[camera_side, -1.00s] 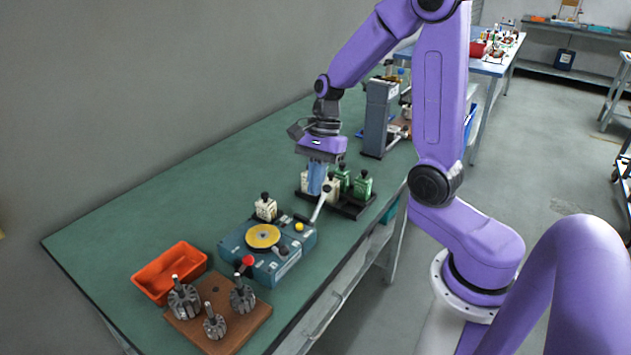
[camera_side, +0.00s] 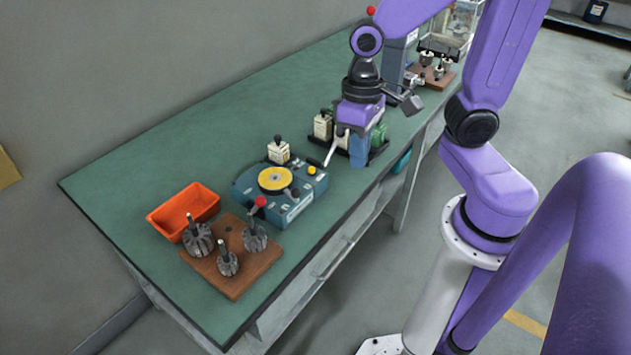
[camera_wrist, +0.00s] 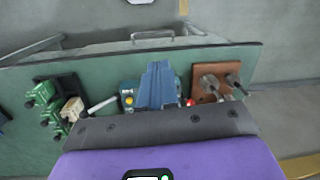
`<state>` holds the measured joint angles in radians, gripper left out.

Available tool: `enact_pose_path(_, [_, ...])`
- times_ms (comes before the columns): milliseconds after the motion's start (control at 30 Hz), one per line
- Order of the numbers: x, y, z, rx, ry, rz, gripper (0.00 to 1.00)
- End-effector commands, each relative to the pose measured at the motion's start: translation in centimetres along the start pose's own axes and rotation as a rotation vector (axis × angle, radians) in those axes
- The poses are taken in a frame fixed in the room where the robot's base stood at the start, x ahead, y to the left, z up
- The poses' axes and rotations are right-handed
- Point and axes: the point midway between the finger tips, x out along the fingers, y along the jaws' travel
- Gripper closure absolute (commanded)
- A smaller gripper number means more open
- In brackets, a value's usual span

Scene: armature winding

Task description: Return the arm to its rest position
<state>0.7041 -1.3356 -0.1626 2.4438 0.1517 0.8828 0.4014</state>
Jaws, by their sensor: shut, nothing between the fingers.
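My gripper (camera_side: 358,152) hangs pointing down in the side view, in front of the dark rack that holds white and green knobbed blocks. Its blue fingers are shut and empty. It hides part of the rack. In the wrist view the shut blue fingers (camera_wrist: 157,86) cover part of the blue winding unit. That unit (camera_side: 298,206), with a yellow disc (camera_side: 275,179) and a lever, stands on the green table just left of my gripper in the side view. I cannot tell the exact height of the fingertips.
An orange bin (camera_side: 184,211) and a brown board (camera_side: 232,286) with metal armatures stand at the near left. A white block (camera_side: 278,151) is behind the winding unit. A grey post (camera_side: 393,75) stands at the back. The green table (camera_side: 140,190) is clear along the wall.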

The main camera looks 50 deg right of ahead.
Motion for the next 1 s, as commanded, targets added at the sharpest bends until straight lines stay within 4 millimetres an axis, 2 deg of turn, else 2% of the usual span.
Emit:
enact_pose_path(300, [-0.3,-1.4,5.3,-0.614,0.031,0.067,1.00])
enact_pose_path(500, [-0.4,-1.6,7.6,-0.879,0.042,0.096,1.00])
enact_pose_path(667, [-0.4,-1.7,8.2,-0.963,0.046,0.106,1.00])
enact_pose_path(1000, [-0.4,-1.7,8.3,-0.967,0.047,0.106,1.00])
